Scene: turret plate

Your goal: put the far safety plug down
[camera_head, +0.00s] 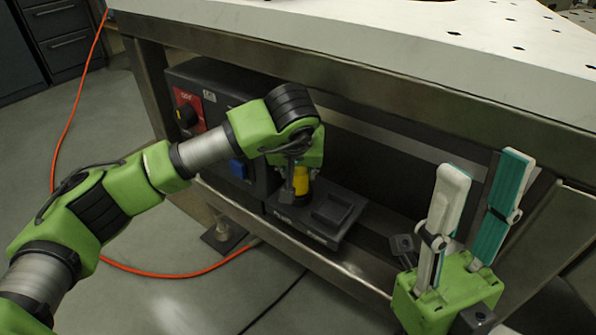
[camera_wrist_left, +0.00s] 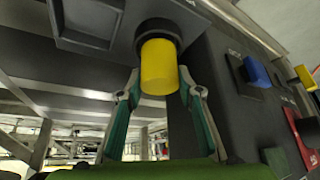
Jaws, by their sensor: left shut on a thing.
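The yellow safety plug (camera_head: 300,180) is at the black holder plate on the shelf under the table. In the left wrist view the plug (camera_wrist_left: 159,67) points its yellow end at the camera, with a black collar behind it. My left gripper (camera_wrist_left: 160,80) has its fingers on both sides of the plug and is shut on it. In the head view my left wrist covers most of the plug and fingers. Whether the plug's base touches the holder (camera_head: 318,218) is hidden. My right gripper (camera_head: 484,165) is open and empty, fingers pointing up, in front of the table.
A black control box with a red switch panel (camera_head: 188,108) and a blue part (camera_head: 238,168) stands left of the holder. The steel table edge (camera_head: 400,92) hangs above my left gripper. An orange cable (camera_head: 66,140) runs over the floor.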

